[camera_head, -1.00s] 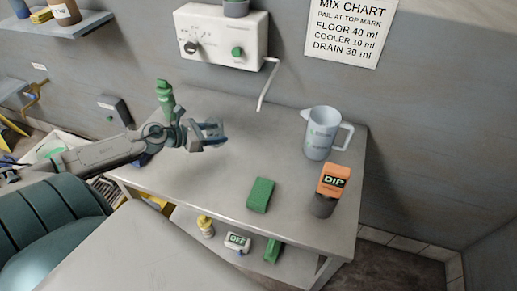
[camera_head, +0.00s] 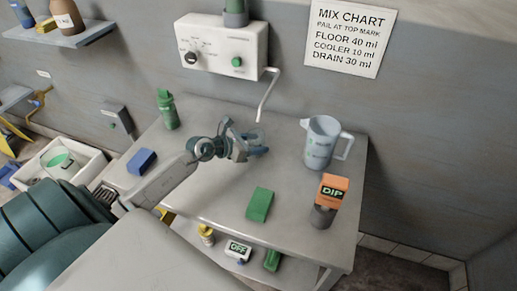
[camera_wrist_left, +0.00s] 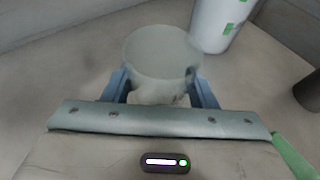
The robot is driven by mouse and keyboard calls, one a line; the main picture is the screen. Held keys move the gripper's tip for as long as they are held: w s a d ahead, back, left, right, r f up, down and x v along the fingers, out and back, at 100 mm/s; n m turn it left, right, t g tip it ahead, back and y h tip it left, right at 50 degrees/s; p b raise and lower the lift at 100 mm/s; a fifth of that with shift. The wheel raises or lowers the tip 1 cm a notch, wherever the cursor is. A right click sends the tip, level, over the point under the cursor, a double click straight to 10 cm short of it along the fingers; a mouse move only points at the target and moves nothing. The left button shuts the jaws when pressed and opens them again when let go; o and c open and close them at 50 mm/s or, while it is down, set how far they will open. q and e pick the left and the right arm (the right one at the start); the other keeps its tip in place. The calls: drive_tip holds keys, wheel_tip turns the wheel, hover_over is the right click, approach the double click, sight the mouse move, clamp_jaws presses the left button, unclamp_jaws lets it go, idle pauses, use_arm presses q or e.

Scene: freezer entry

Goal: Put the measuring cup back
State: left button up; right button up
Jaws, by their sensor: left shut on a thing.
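My left gripper (camera_head: 258,145) is over the middle of the grey table. It is shut on a small see-through cup, the measuring cup (camera_head: 256,133), which is faint in the head view. In the left wrist view the measuring cup (camera_wrist_left: 160,55) shows as a clear round vessel between the two blue fingers (camera_wrist_left: 160,92). Whether its base touches the table I cannot tell. My right gripper is not in view.
A white jug (camera_head: 320,145) stands right of the gripper. In front are a green block (camera_head: 260,204) and an orange DIP box (camera_head: 333,188) on a dark base. A green bottle (camera_head: 168,110) and a blue block (camera_head: 141,161) are at the left. Bare tabletop surrounds the gripper.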

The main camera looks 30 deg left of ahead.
use_arm(q)
drive_tip(key=shift+w+d+f, duration=0.1)
drive_tip(key=shift+w+d, duration=0.15)
drive_tip(key=shift+d, duration=0.15)
wheel_tip(320, 180, down, 4)
drive_tip(key=b, duration=0.3)
drive_tip(key=shift+r, duration=0.25)
drive_tip(key=shift+f, duration=0.15)
drive_tip(key=o, duration=1)
